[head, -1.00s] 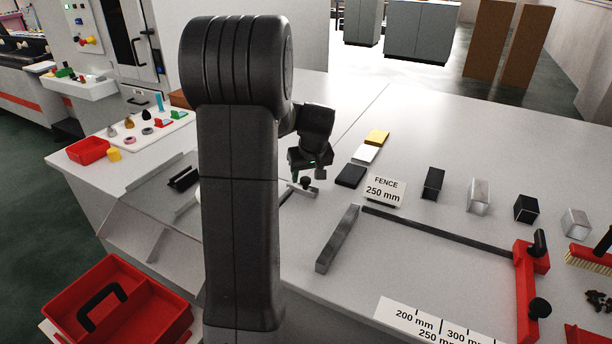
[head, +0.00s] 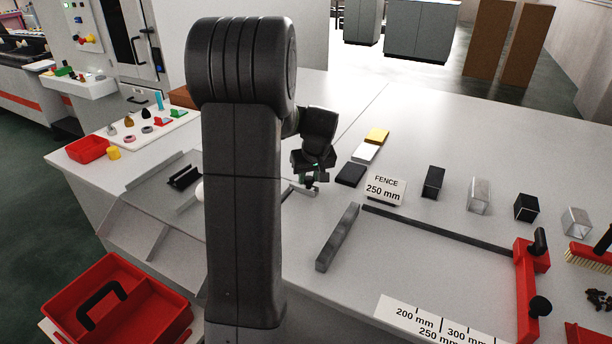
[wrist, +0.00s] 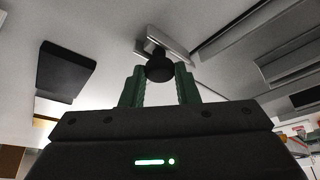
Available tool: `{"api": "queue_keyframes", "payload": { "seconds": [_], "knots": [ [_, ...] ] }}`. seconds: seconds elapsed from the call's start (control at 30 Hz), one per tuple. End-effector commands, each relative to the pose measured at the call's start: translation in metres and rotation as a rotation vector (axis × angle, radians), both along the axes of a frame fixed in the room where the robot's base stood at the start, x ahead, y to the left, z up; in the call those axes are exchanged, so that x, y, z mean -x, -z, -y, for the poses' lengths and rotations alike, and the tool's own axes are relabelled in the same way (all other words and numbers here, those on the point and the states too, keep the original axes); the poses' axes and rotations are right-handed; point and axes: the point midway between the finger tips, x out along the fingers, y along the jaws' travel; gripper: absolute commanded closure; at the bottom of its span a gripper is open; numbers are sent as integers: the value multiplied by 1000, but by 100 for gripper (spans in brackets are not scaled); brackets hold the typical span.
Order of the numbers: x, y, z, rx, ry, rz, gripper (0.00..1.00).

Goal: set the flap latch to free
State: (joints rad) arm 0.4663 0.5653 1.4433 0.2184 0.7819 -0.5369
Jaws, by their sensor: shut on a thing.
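The latch has a black round knob (wrist: 159,67) on a light metal bar (wrist: 172,38), seen in the wrist view. In the head view the metal bar (head: 299,189) lies on the bench just below my gripper (head: 310,180), and the knob is largely hidden by the fingers. My gripper's green fingers (wrist: 159,86) stand on both sides of the knob in the wrist view and are shut on it. I cannot tell from these views which setting the latch is in. My own arm hides part of the flap area.
A grey metal bar (head: 338,237) and the FENCE 250 mm sign (head: 384,190) stand to the right. Black (head: 350,174), white (head: 366,151) and yellow (head: 377,136) pads lie behind. A red tote (head: 170,330) is at lower left. The bench behind the pads is clear.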

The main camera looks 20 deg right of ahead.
Motion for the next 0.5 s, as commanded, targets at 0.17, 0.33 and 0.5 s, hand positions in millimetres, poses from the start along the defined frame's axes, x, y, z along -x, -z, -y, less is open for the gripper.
{"api": "queue_keyframes", "payload": {
  "seconds": [0.17, 0.33, 0.5],
  "knots": [
    [14, 0, 12, 1, 0, 1, 100],
    [13, -1, 12, 1, 0, 1, 100],
    [13, -1, 12, 1, 0, 1, 50]
  ]
}}
